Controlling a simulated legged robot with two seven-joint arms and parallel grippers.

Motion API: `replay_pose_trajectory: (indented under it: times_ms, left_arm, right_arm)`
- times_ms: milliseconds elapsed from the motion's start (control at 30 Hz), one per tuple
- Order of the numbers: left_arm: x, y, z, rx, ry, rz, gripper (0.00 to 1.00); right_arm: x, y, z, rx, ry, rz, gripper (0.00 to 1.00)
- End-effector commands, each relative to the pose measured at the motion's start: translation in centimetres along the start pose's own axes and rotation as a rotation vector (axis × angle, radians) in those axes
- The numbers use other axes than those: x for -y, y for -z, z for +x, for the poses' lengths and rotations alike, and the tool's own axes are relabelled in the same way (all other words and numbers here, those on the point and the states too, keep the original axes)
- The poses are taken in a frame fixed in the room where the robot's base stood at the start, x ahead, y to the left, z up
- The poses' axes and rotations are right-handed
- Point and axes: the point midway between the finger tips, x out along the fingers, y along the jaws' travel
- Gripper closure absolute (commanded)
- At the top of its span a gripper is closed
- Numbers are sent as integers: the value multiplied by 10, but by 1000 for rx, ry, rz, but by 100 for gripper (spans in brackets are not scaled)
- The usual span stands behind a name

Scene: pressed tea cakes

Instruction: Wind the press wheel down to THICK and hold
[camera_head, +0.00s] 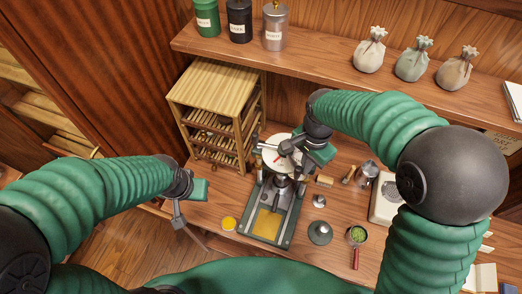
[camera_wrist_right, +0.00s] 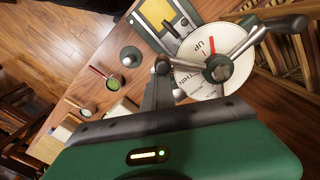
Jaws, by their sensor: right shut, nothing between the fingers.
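The tea press (camera_head: 285,205) stands on the wooden table, with a yellow plate on its green base. On top is a white dial (camera_head: 272,142) with a red pointer, partly hidden by my right gripper (camera_head: 290,150). In the right wrist view the dial (camera_wrist_right: 185,78) reads UP and THIN, and the red pointer lies near UP; I cannot make out THICK. The grey spoked wheel (camera_wrist_right: 245,42) sits over the dial. My right gripper (camera_wrist_right: 160,82) is shut and empty at the dial's edge, beside the wheel. My left gripper (camera_head: 180,220) hangs off left, away from the press; its jaw state is unclear.
A slatted rack (camera_head: 215,88) stands close behind left of the press. A grey metal weight (camera_head: 320,232), a green-filled strainer (camera_head: 357,234), a metal cup (camera_head: 368,172) and a white scale (camera_head: 383,208) are to the right. A yellow disc (camera_head: 229,223) lies left. Sacks and canisters fill the shelf (camera_head: 310,55).

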Motion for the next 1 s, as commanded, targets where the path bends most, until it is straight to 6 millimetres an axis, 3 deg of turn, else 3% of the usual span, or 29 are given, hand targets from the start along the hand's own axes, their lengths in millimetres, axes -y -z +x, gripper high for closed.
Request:
replay_pose_trajectory:
  times_ms: [300, 667, 1000]
  left_arm:
    - [0, 1, -2, 0, 0, 0, 100]
    - [0, 1, -2, 0, 0, 0, 100]
    - [0, 2, -6, 0, 0, 0, 100]
  right_arm:
    - [9, -28, 0, 1, 0, -3, 100]
    - [9, -32, 0, 2, -2, -3, 100]
    - [24, -54, 0, 2, -1, -4, 100]
